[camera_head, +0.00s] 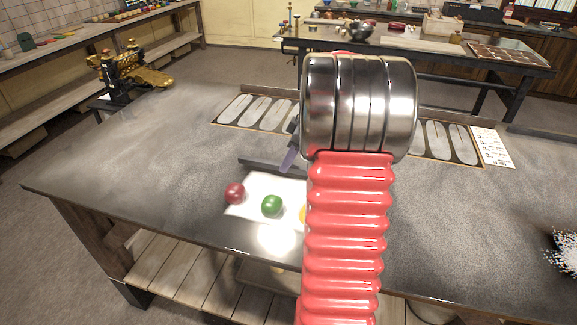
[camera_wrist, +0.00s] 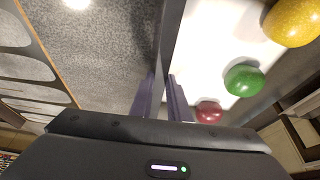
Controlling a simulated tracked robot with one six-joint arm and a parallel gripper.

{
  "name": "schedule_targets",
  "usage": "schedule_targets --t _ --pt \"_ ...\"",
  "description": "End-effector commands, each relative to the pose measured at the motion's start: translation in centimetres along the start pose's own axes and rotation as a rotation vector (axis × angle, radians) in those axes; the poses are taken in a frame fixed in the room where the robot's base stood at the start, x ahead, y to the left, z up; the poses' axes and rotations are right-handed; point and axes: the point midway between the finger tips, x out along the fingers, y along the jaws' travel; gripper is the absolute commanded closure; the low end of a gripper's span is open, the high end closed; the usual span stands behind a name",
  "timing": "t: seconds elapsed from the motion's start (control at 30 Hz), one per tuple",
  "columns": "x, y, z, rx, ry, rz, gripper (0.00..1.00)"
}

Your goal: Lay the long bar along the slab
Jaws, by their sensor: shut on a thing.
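The long dark bar (camera_head: 262,164) lies level near the far side of the slab in the head view. In the wrist view the bar (camera_wrist: 171,35) runs up the picture from between my fingers. The pale slab (camera_head: 285,186) is beside it and also shows in the wrist view (camera_wrist: 215,45). My gripper (camera_wrist: 162,98) is shut on the bar, with a purple finger on each side. One finger shows in the head view; my red arm hides the rest and the slab's right part. I cannot tell whether the bar touches the slab or table.
A red ball (camera_head: 234,193), a green ball (camera_head: 272,205) and a partly hidden yellow ball (camera_head: 303,214) are on the slab. Trays of pale ovals (camera_head: 250,112) lie at the back of the grey table (camera_head: 150,150). The table's left half is mostly clear.

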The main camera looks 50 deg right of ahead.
Motion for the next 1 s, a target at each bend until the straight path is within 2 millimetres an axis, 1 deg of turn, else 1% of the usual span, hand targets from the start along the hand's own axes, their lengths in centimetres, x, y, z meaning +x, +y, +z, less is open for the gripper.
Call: schedule_targets --t 0.1,0.2,0.57,0.6,0.87,1.0 --pt "1.2 0.1 0.5 0.001 0.002 0.001 1.0" --pt "1.7 0.1 0.7 0.001 0.002 0.002 1.0" --pt "1.9 0.1 0.8 0.0 0.001 0.003 1.0" --pt "2.1 0.0 0.9 0.001 0.0 0.0 0.84" --pt "2.0 0.0 0.8 0.0 0.0 0.0 0.66" --pt "2.0 0.0 0.8 0.0 0.0 0.0 0.66"
